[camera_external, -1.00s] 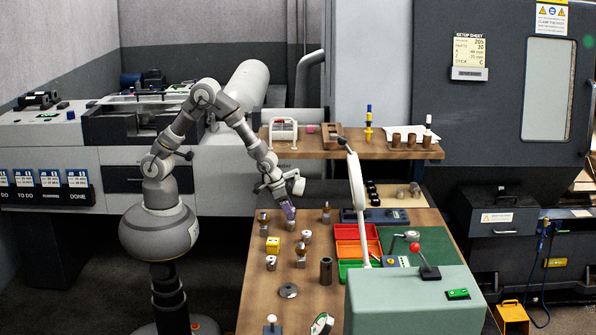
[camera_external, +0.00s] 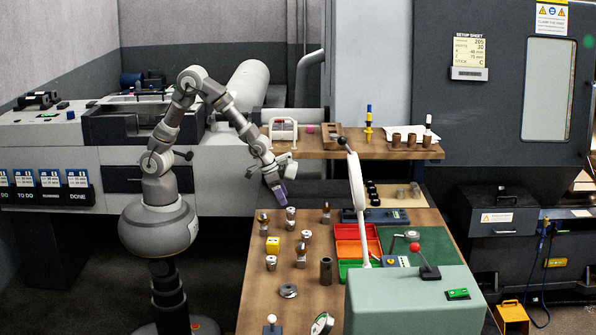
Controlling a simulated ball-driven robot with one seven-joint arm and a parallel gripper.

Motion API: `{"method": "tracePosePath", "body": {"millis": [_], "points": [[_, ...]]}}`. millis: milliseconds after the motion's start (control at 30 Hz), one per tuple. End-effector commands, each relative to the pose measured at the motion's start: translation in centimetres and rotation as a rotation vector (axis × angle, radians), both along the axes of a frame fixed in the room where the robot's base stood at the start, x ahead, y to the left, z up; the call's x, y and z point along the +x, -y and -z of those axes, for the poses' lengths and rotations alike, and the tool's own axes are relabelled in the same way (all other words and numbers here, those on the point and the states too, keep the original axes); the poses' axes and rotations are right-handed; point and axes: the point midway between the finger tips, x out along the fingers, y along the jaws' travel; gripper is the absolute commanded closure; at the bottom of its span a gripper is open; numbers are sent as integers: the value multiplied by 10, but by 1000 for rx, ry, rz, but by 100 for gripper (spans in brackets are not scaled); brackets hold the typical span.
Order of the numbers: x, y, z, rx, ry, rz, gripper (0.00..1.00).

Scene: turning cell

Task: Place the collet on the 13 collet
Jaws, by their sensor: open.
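My gripper (camera_external: 281,197), with purple fingertips, is open and empty above the left back of the wooden bench. Below and slightly right of it, a small silver collet (camera_external: 291,212) sits at the top of another small metal piece (camera_external: 290,225), apparently stacked upright. Other small metal collet-like pieces stand nearby: one at the left (camera_external: 263,218), one at the right (camera_external: 326,213) and one further forward (camera_external: 306,237). The markings are too small to read, so I cannot tell which one is the 13 collet.
A raised wooden shelf (camera_external: 350,150) spans the back.

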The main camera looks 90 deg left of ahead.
Motion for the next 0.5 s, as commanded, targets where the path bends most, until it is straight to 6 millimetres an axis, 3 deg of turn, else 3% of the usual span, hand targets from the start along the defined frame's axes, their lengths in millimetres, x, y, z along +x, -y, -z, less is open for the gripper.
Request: {"method": "tracePosePath", "body": {"millis": [33, 200, 500], "points": [[-4, 0, -15, -1, 4, 1, 32], [-15, 0, -39, 0, 2, 0, 32], [-20, 0, -48, 1, -1, 0, 32]]}}
